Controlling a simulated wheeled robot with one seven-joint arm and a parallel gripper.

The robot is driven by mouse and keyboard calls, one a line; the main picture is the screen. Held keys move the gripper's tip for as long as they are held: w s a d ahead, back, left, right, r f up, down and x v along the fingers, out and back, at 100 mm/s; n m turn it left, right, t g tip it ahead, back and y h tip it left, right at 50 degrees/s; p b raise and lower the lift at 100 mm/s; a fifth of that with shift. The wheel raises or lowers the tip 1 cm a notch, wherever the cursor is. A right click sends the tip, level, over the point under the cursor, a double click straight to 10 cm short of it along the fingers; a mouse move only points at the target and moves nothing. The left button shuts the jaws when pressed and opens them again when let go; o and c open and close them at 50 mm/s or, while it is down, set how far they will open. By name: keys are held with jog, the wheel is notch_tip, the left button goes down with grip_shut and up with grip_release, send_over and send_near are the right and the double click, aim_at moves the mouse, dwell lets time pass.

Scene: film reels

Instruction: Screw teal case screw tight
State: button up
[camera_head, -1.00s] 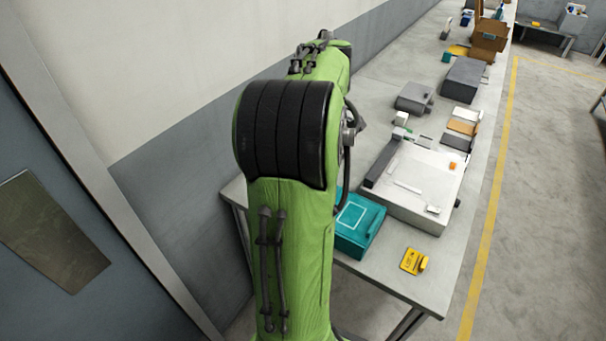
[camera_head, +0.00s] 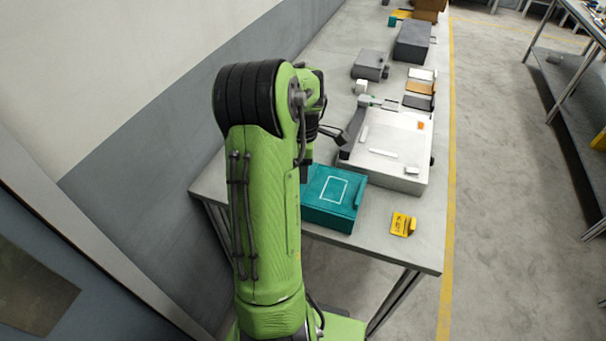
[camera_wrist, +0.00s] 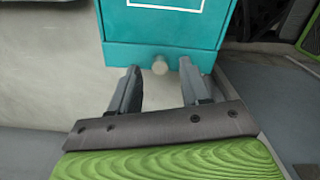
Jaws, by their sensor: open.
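The teal case (camera_head: 332,199) sits on the near end of the grey workbench, with a white rectangle outlined on its top. In the wrist view the case (camera_wrist: 130,52) fills the upper middle, and a small pale round screw (camera_wrist: 160,66) sticks out of its side face. My gripper (camera_wrist: 157,78) is open, with its two dark fingers pointing at that face. The screw lies between the fingertips, apart from both. In the head view my gripper is mostly hidden behind my green arm, beside the case.
A white machine (camera_head: 388,158) stands behind the case on the bench (camera_head: 393,262). A yellow tag (camera_head: 402,224) lies to the right of the case. Grey boxes (camera_head: 412,40) and small cards are farther back. A wall runs along the left, and open floor lies right.

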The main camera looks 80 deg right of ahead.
jog(key=shift+w+f, duration=0.1)
jog(key=shift+f, duration=0.8)
jog(key=shift+c, duration=0.2)
grip_shut()
